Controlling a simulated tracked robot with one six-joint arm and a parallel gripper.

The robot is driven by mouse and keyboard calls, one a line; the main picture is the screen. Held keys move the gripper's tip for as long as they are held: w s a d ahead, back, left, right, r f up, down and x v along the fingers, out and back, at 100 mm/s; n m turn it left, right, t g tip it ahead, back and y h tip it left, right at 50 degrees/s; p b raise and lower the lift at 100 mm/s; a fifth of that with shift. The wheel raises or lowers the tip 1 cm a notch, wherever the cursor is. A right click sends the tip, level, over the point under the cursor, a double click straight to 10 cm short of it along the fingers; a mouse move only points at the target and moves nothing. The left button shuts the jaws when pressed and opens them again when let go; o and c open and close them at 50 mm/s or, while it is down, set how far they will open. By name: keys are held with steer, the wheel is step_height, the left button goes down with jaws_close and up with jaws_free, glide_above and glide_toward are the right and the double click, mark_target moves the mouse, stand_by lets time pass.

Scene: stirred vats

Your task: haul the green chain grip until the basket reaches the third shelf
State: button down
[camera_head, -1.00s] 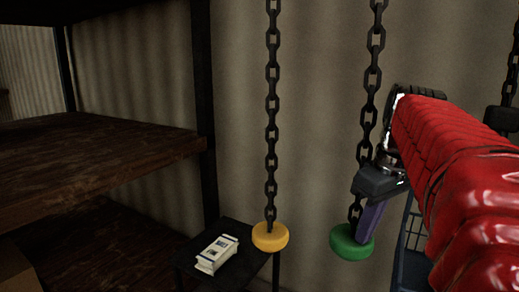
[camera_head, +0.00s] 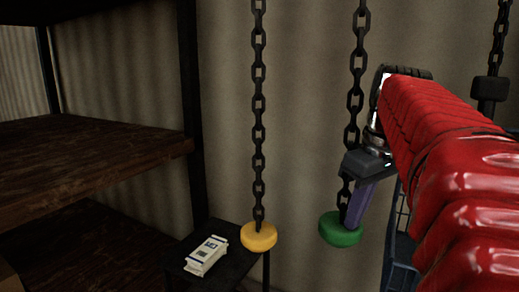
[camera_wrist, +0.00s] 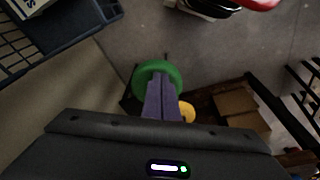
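The green chain grip (camera_head: 341,230) is a round disc at the lower end of a dark chain (camera_head: 354,110), right of centre in the head view. It also shows in the wrist view (camera_wrist: 157,76). My gripper (camera_head: 352,218) reaches down to it from the upper right; its purple fingers (camera_wrist: 161,100) are close together at the grip and appear shut on it. The exact contact is partly hidden. A dark blue wire basket (camera_head: 400,240) shows partly behind my arm; in the wrist view it is at upper left (camera_wrist: 88,22), with a pale item inside. Wooden shelves (camera_head: 80,165) stand at left.
A yellow grip (camera_head: 258,236) hangs on its own chain, left of the green one. A small dark stand (camera_head: 225,275) holds a white box (camera_head: 206,256). A dark block (camera_head: 490,88) hangs on a chain at right. A corrugated wall stands behind.

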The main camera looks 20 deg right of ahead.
steer(key=shift+f, duration=5.5)
steer(key=shift+r, duration=5.5)
steer(key=shift+f, duration=0.1)
steer(key=shift+r, duration=2.6)
